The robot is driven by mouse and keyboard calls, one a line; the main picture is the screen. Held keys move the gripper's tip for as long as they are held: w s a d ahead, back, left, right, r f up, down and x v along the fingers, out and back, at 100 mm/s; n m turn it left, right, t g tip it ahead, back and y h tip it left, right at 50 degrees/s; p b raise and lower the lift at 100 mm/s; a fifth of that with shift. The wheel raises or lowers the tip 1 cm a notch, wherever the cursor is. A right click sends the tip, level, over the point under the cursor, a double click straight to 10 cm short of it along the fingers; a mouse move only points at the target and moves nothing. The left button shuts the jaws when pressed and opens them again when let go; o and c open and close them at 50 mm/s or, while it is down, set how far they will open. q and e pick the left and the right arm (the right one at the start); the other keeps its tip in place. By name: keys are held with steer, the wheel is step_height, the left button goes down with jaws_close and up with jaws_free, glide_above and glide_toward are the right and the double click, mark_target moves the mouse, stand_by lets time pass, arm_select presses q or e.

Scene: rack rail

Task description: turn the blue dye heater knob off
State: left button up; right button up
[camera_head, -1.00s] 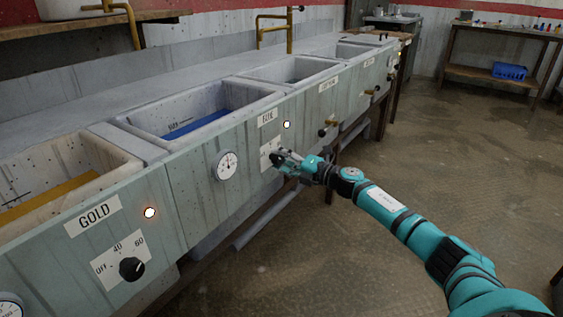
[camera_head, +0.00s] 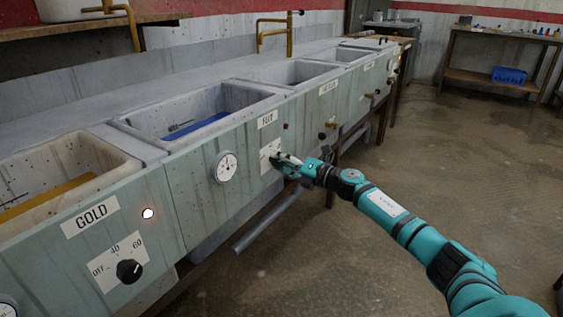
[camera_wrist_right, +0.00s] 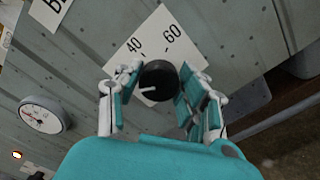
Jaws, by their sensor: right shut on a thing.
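The blue dye heater knob (camera_wrist_right: 163,74) is round and black, on a white dial plate (camera_wrist_right: 185,53) with 40 and 60 readable. Its white pointer line points left in the wrist view, away from 60. The OFF mark is hidden, and the left finger covers that side of the plate. My right gripper (camera_wrist_right: 158,84) is shut on the knob, one finger at each side. In the head view, my right gripper (camera_head: 277,159) hides most of the knob. The blue vat's indicator light (camera_head: 286,126) is dark red and unlit. My left gripper is out of view.
A round gauge (camera_head: 226,167) sits left of the dial plate. The gold vat's knob (camera_head: 129,271) and its lit indicator (camera_head: 148,213) are further left. A grey pipe (camera_head: 262,222) runs below the panel. The floor at right is clear.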

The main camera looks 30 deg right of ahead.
steer(key=o, duration=1.1)
steer(key=shift+o, duration=0.2)
steer(key=shift+s, duration=0.1)
steer(key=v, duration=1.2)
steer(key=shift+f, duration=0.1)
